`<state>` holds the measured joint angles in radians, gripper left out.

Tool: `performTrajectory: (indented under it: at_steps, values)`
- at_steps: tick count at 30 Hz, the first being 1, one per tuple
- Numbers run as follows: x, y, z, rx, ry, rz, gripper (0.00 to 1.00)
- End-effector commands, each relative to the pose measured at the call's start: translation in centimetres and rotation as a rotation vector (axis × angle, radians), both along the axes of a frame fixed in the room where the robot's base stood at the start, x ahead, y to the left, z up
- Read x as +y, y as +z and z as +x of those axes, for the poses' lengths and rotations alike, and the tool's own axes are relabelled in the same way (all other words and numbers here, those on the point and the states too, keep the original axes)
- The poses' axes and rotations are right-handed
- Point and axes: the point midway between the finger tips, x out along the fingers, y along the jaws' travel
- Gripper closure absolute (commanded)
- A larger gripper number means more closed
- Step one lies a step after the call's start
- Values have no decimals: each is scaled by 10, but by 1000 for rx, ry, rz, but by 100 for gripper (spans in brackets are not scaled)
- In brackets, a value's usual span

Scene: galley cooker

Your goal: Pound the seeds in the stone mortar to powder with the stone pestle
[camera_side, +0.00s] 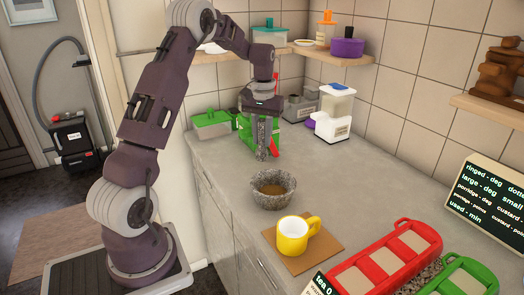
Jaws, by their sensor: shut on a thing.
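The stone mortar (273,190) is a speckled grey bowl on the grey worktop, with brownish contents (273,187) showing inside. I cannot tell whole seeds from powder at this size. My gripper (262,122) points downward above and behind the mortar, a little to its left in the picture. It is shut on the stone pestle (262,140), a speckled grey rod that hangs roughly upright. The pestle's lower end is clear of the mortar.
A yellow mug (293,235) stands on a brown board (325,243) in front of the mortar. A red tray (385,262) and a green tray (462,278) lie at the front right. Green containers (212,123) and a white appliance (335,112) stand behind. Worktop right of the mortar is clear.

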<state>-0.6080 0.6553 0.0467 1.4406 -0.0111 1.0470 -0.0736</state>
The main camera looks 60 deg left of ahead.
Motion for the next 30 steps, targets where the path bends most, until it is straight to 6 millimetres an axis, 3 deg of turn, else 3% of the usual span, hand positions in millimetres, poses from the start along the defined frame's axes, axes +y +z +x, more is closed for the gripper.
performTrajectory:
  at_steps: [3, 9, 15, 17, 25, 30]
  values:
    - [0, 38, 1, -5, -1, 5, 100]
    - [0, 91, 1, -5, -1, 3, 100]
    - [-1, 120, 0, 1, -1, -3, 100]
    - [-9, 116, -1, 14, -4, -28, 100]
    - [-83, 52, -16, 133, -6, -250, 100]
    - [-106, 34, -24, 171, 2, -310, 100]
